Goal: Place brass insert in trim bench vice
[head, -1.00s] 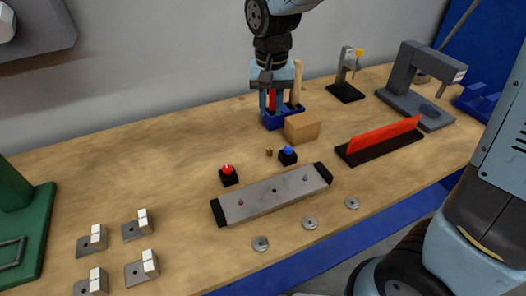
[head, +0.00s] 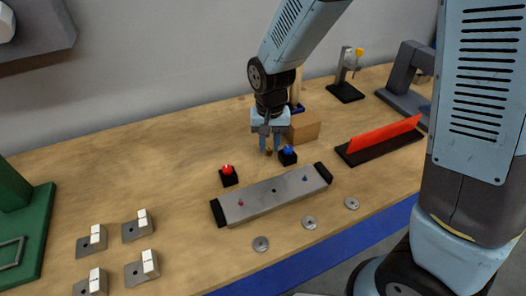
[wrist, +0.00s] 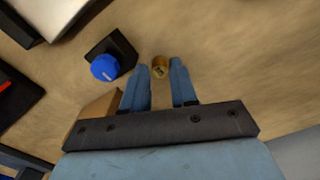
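The brass insert (head: 269,152) is a tiny gold cylinder on the wooden bench. In the wrist view the brass insert (wrist: 159,67) shows at the gap between my fingertips, with a dark mark on its face. My gripper (head: 270,149) points down over it with its two blue fingers apart. In the wrist view my gripper (wrist: 161,72) is open, and I cannot tell whether either finger touches the insert. No thing in view is clearly recognisable as the trim bench vice.
A blue-button box (head: 288,155) and a cardboard-coloured block (head: 303,128) stand close to my gripper. A red-button box (head: 229,175) and a long grey bar fixture (head: 273,193) are nearer the front. A red panel (head: 381,136) stands right.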

